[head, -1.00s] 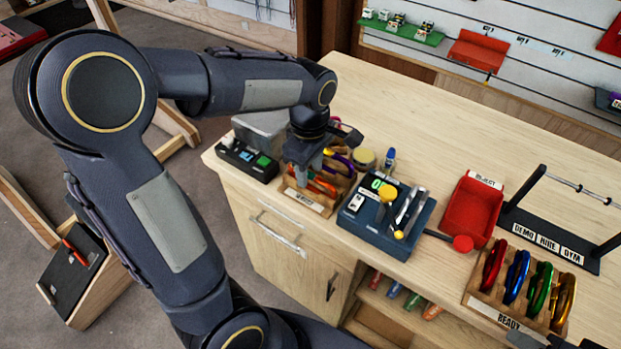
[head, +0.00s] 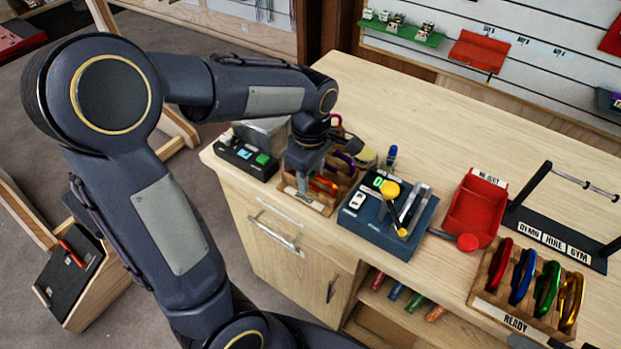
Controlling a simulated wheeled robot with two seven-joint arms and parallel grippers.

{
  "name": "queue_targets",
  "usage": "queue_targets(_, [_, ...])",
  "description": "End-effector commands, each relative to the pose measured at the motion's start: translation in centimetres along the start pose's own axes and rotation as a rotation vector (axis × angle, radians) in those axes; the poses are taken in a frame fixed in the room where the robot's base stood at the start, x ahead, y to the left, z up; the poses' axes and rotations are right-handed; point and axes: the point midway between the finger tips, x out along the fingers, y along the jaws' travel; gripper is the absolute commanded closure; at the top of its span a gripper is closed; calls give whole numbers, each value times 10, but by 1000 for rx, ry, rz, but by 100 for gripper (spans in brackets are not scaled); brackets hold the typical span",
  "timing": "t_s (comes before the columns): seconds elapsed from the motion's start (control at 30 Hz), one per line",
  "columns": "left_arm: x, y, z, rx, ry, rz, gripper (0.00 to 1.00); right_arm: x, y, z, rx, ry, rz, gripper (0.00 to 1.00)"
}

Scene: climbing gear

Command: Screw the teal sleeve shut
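My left gripper (head: 305,172) points down over the wooden rack (head: 312,204) near the left end of the counter. Its fingers hide part of the rack, and I cannot see whether they are apart or closed. Red and orange carabiners (head: 324,187) show in that rack beside the fingers, and a purple one (head: 343,163) stands behind. No teal sleeve can be made out; the gripper and arm cover part of that area.
Right of the rack stands a dark blue fixture (head: 375,226) with a yellow knob (head: 390,190). A red reject tray (head: 475,210), a black stand with a bar (head: 550,232) and a ready rack (head: 522,312) with several carabiners follow. The back of the counter is clear.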

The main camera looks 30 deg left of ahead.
Motion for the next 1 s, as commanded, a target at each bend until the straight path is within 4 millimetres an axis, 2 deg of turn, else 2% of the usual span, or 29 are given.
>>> queue_targets(1.0, [-2,-14,0,0,0,0,60,-1,0,0,0,0,0,64])
